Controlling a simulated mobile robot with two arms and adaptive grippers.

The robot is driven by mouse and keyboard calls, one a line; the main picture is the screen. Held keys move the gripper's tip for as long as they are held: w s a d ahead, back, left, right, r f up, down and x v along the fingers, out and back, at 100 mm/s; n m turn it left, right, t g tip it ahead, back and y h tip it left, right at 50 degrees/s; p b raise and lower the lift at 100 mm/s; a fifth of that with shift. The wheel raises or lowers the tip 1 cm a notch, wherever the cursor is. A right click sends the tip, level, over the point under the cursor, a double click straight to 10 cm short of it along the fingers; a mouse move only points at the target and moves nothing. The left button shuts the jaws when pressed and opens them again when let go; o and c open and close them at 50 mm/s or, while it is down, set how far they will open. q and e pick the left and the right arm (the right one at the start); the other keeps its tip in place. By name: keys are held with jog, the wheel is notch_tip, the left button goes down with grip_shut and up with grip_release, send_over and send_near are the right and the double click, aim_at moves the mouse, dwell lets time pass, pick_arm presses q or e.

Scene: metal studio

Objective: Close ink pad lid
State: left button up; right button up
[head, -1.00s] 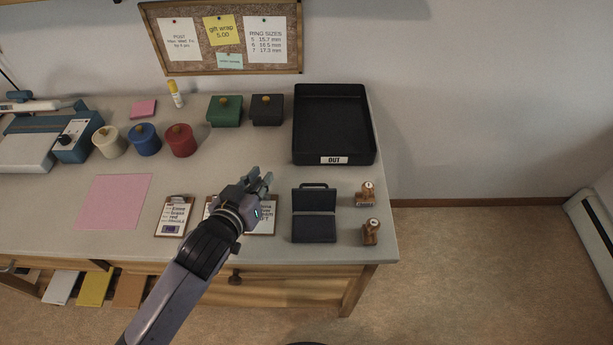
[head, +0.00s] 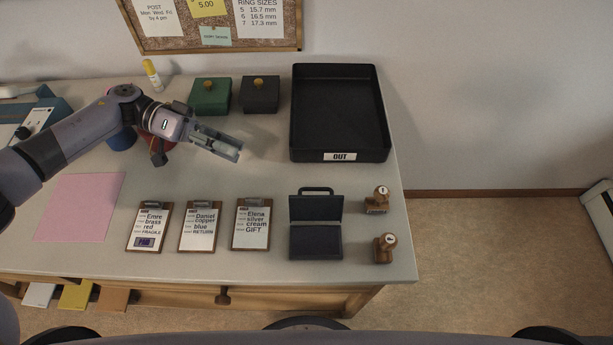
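The dark ink pad (head: 315,243) lies near the front right of the table. Its lid (head: 315,207) is open, raised at the back edge, with a handle loop at its top. My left gripper (head: 239,150) is above the table, up and to the left of the ink pad and apart from it. Its fingers point right and look close together with nothing visible between them; the gap is hard to make out. My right gripper is not in view.
Two wooden stamps (head: 384,247) stand right of the ink pad. Several clipboards, including the Elena one (head: 251,224), lie to its left. A black OUT tray (head: 340,110) stands behind it. A green box (head: 211,97) and a dark box (head: 260,95) stand at the back.

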pick_arm(q)
jog(key=shift+s+d, duration=0.15)
jog(key=shift+s, duration=0.05)
jog(key=p, duration=0.2)
send_near(316, 203)
jog(key=d, duration=0.2)
jog(key=d+f, duration=0.1)
jog(key=d, duration=0.1)
jog(key=w+d+f, duration=0.1)
jog(key=d, duration=0.1)
jog(key=shift+d+f, duration=0.1)
jog(key=shift+d, duration=0.2)
jog(key=shift+s+d+f, duration=0.15)
jog(key=shift+d, duration=0.35)
jog(key=shift+c, duration=0.5)
grip_shut()
